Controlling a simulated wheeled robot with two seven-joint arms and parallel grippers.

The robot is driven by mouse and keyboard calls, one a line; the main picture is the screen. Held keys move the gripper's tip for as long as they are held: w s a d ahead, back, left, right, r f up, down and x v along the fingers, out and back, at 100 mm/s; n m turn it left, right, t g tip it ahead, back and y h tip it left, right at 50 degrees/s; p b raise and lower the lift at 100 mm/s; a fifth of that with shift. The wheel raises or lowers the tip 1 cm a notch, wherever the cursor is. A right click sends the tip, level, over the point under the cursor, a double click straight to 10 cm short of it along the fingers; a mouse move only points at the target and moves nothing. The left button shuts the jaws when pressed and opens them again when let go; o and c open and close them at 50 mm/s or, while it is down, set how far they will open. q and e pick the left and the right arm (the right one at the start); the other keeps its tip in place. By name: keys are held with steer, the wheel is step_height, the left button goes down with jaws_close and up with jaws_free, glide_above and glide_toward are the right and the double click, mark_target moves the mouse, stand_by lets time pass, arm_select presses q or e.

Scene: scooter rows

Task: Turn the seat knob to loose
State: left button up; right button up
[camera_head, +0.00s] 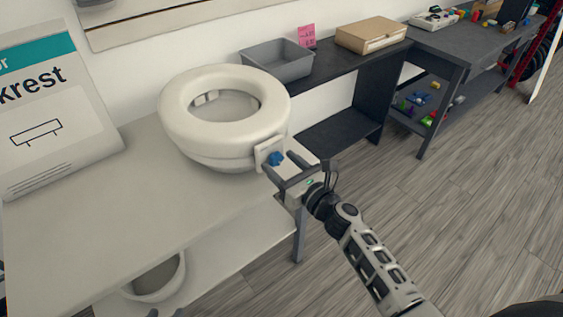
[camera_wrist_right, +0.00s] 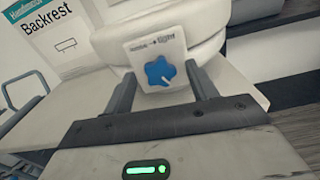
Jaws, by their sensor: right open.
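The seat (camera_head: 188,128) is a thick white ring-shaped cushion on the light table. The seat knob (camera_head: 276,158) is a blue star-shaped knob on a white plate (camera_head: 262,150) at the seat's right front. In the right wrist view the knob (camera_wrist_right: 160,72) shows a white pointer mark toward its lower right; the lettering above is too blurred to read surely. My right gripper (camera_head: 272,172) is open, its fingers on either side of the knob (camera_wrist_right: 165,88), with gaps visible.
A Backrest sign (camera_head: 60,120) stands at the left of the table (camera_head: 130,215). A grey bin (camera_head: 277,62) and a cardboard box (camera_head: 371,35) sit on the dark shelf behind. A white round part (camera_head: 158,280) rests on the lower shelf. The floor at right is clear.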

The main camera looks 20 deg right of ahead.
steer(key=shift+w+a, duration=0.1)
steer(key=shift+w, duration=0.2)
steer(key=c, duration=1)
